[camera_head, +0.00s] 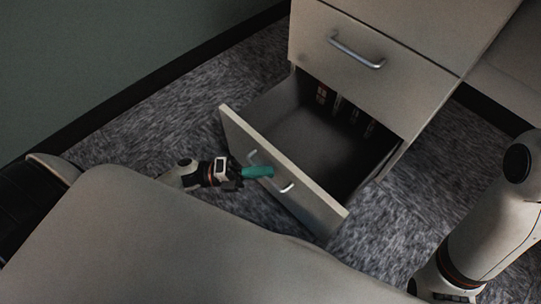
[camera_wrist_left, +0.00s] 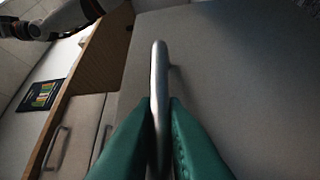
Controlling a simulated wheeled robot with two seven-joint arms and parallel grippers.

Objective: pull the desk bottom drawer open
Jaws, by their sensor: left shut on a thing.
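The desk bottom drawer (camera_head: 310,198) is pulled well out of the desk in the head view, and its inside shows. Its silver bar handle (camera_head: 287,187) is on the front panel. My left gripper (camera_head: 268,172), with green fingers, is at that handle. In the left wrist view the green fingers (camera_wrist_left: 160,125) are shut on the handle (camera_wrist_left: 159,70), one on each side of the bar. My right arm shows at the right edge of the head view, but its gripper is not visible.
The drawer above (camera_head: 375,65) is closed and has its own silver handle (camera_head: 356,52). Grey carpet (camera_head: 400,210) lies around the drawer. A dark green wall (camera_head: 100,60) with a black skirting stands at the left. Some small items lie at the drawer's back.

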